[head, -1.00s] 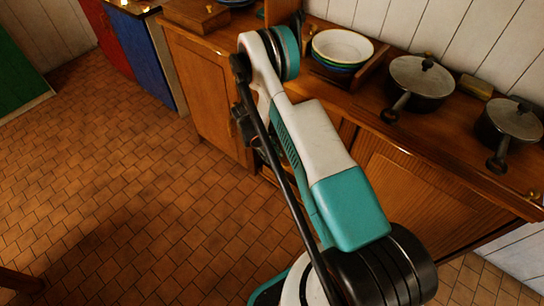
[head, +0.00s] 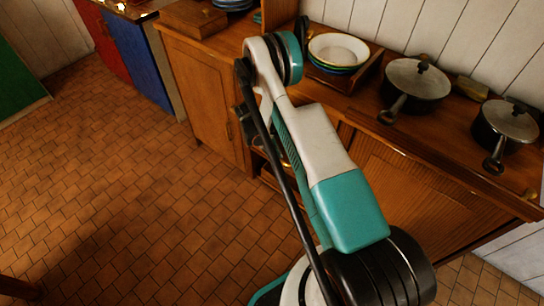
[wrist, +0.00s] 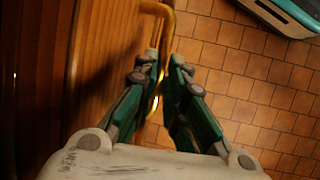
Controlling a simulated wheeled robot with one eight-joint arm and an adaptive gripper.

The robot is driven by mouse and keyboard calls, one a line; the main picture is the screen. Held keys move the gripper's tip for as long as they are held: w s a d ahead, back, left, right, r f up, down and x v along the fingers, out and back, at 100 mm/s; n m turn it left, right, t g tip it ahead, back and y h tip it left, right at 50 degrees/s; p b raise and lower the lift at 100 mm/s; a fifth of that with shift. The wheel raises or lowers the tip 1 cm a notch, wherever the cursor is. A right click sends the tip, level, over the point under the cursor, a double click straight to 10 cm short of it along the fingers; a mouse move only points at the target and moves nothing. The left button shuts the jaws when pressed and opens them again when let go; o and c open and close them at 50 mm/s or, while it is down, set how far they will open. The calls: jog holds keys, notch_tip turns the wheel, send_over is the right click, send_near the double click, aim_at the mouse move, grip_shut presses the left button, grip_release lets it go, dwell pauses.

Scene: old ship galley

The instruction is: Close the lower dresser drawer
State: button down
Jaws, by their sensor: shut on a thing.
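The brown wooden dresser (head: 400,200) stands along the wall in the head view. My arm covers most of its middle, so the lower drawer barely shows there and I cannot tell how far out it is. In the wrist view, a wooden front (wrist: 100,60) fills the left side, with a brass handle (wrist: 164,12) standing out from it. My gripper (wrist: 163,62) is shut on this handle, its two green fingers on either side of the bar.
On the dresser top stand stacked bowls (head: 338,48), two lidded pans (head: 416,82) (head: 506,122) and a wooden box (head: 195,18). A blue cabinet (head: 148,65) stands to the left. The tiled floor (head: 120,190) in front is clear.

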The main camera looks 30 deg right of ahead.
jog(key=shift+w+d, duration=0.15)
jog(key=shift+d, duration=0.05)
jog(key=c, duration=1.7)
grip_release()
jog(key=shift+d, duration=0.1)
jog(key=shift+o, duration=0.2)
jog(key=v, duration=1.2)
